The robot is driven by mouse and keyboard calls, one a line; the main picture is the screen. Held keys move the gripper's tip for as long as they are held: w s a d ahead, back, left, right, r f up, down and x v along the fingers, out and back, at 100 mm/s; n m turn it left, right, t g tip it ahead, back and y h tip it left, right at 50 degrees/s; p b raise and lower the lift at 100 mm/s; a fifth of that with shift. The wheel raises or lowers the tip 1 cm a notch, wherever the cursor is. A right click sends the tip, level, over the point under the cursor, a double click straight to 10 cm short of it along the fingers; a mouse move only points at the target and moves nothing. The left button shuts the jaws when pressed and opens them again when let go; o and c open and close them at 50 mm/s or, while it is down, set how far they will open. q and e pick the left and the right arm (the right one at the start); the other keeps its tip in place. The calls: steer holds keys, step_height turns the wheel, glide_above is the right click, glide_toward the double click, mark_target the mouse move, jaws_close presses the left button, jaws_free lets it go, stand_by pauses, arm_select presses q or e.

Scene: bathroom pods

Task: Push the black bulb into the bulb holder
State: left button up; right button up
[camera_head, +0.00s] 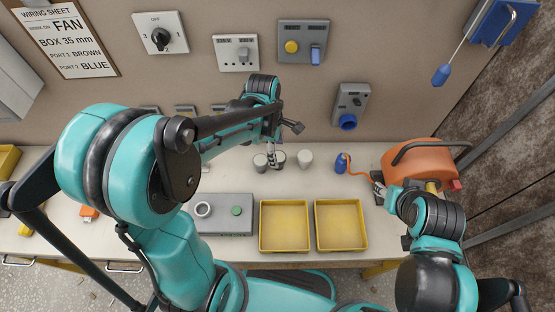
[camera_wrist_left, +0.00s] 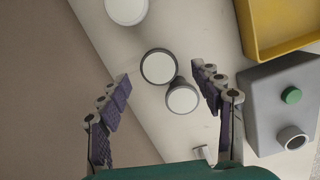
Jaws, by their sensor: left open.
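The black bulb (camera_wrist_left: 158,66), with a pale round top and dark rim, stands on the bench; in the head view it is the middle one (camera_head: 278,161). A grey-rimmed bulb (camera_wrist_left: 182,98) stands close against it. My left gripper (camera_head: 275,140) is above them; in the wrist view its fingers (camera_wrist_left: 162,92) are spread on either side of the pair. I cannot tell if they touch anything.
A white bulb (camera_head: 306,158) stands right of the black one. Two yellow trays (camera_head: 284,249) (camera_head: 341,247) sit right of the grey box (camera_head: 222,228). A blue plug (camera_head: 341,163) and orange case (camera_head: 425,162) are at right. Switches and sockets line the back wall.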

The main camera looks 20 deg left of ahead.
mark_target(278, 157)
arm_select(q)
steer(key=f, duration=0.1)
steer(key=f+b, duration=0.1)
steer(key=f, duration=0.1)
steer(key=f+b, duration=0.1)
steer(key=shift+w+d+f, duration=0.1)
steer(key=shift+d+f, duration=0.2)
steer(key=shift+d, duration=0.1)
steer(key=c, duration=1.2)
steer(key=shift+c, duration=0.2)
steer(key=shift+r, duration=0.15)
